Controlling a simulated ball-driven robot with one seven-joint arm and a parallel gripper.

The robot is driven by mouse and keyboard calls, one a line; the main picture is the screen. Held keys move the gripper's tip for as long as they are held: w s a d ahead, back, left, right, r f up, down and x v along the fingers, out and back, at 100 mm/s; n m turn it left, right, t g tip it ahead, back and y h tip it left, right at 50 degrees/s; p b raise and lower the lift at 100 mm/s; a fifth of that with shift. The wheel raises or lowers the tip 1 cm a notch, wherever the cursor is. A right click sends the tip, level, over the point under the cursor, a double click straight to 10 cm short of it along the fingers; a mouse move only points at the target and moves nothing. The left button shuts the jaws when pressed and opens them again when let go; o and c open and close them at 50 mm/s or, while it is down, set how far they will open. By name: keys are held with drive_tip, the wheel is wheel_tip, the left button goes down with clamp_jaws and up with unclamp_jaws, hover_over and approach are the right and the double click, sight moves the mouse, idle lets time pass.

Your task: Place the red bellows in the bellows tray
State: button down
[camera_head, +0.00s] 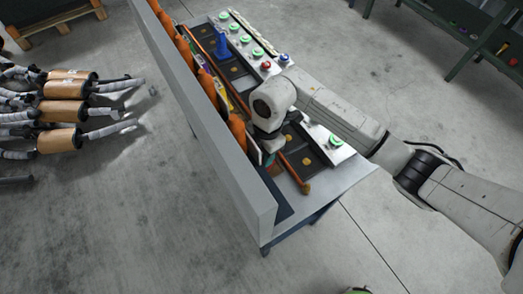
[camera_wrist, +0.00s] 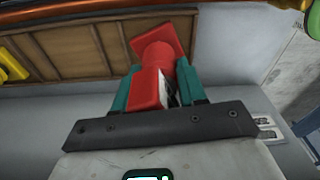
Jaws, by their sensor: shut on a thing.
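The red bellows (camera_wrist: 157,62) is between the two teal fingers of my gripper (camera_wrist: 158,90) in the wrist view. It has a flat square flange at its far end. My gripper is shut on it. In the head view, my gripper (camera_head: 268,150) points down over the near part of the workbench, and my arm hides most of it; the red bellows cannot be made out there. A row of dark square compartments (camera_head: 313,152) with yellow discs runs along the bench, perhaps the bellows tray. A blue piece (camera_head: 221,46) stands upright at its far part.
A grey wall panel (camera_head: 215,130) rises along the bench's left side, with several orange parts (camera_head: 237,128) beside it. Lit buttons (camera_head: 266,66), mostly green, line the right side. Muffler pipes (camera_head: 66,110) lie at left. A brown compartmented surface (camera_wrist: 60,45) shows in the wrist view.

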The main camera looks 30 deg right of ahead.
drive_tip(key=shift+a+f, duration=0.15)
drive_tip(key=shift+f, duration=0.15)
drive_tip(key=c, duration=0.6)
unclamp_jaws()
drive_tip(key=shift+c, duration=0.2)
drive_tip(key=r+b, duration=0.1)
drive_tip(key=r, duration=0.3)
drive_tip(key=d+r, duration=0.1)
drive_tip(key=r, duration=0.3)
drive_tip(key=r+b, duration=0.1)
drive_tip(key=r, duration=0.3)
drive_tip(key=shift+d+r+b, duration=0.15)
drive_tip(key=shift+d+b, duration=0.05)
drive_tip(key=shift+b, duration=0.1)
